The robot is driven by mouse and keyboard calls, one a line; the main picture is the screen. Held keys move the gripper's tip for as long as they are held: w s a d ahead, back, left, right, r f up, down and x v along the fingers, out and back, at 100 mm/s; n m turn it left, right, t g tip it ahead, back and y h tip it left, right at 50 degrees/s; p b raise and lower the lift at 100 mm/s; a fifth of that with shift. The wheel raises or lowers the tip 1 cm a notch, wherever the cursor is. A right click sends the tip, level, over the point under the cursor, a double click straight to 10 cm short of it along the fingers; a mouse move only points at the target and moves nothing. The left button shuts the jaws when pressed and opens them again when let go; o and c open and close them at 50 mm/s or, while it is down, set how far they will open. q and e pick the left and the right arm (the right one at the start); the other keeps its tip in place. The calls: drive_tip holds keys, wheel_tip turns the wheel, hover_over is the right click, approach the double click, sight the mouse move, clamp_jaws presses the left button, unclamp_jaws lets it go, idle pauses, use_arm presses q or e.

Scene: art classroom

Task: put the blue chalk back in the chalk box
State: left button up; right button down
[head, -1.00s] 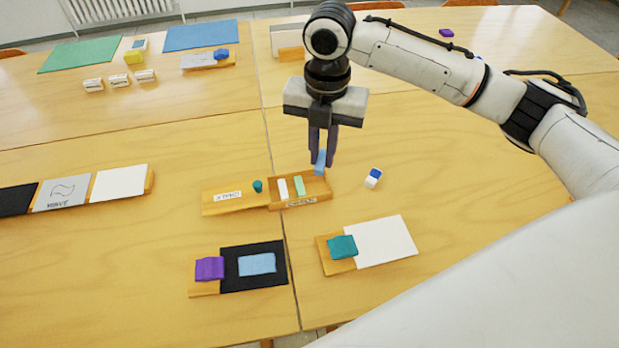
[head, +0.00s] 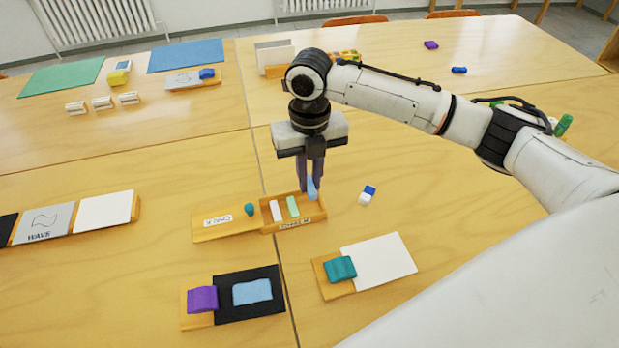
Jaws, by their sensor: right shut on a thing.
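The blue chalk (head: 312,187) is held upright between the fingers of my right gripper (head: 310,180). Its lower end is at the right part of the open chalk box (head: 293,226); I cannot tell whether it touches the floor of the box. A white chalk (head: 275,211) and a green chalk (head: 293,206) lie in the box, left of the blue one. The lid or tray part (head: 212,236) with a label extends left of the box, with a small teal piece (head: 249,209) on it. My left gripper is not in view.
A blue and white eraser (head: 367,195) lies right of the box. In front are a board with a teal block (head: 340,269) and a black board with a purple block (head: 202,299). Cards (head: 104,211) stand at the left. The table between is clear.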

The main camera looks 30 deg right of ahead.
sight(310, 207)
wheel_tip(310, 207, down, 6)
drive_tip(key=shift+p, duration=0.55)
drive_tip(key=shift+f, duration=0.15)
drive_tip(key=c, duration=1.7)
unclamp_jaws()
drive_tip(key=shift+f, duration=0.1)
drive_tip(key=shift+c, duration=0.2)
drive_tip(key=shift+f+b, duration=0.1)
drive_tip(key=shift+b, duration=0.4)
drive_tip(key=r, duration=1)
drive_tip(key=shift+s+a+r, duration=0.15)
drive_tip(key=shift+s+r, duration=0.1)
drive_tip(key=shift+r, duration=0.1)
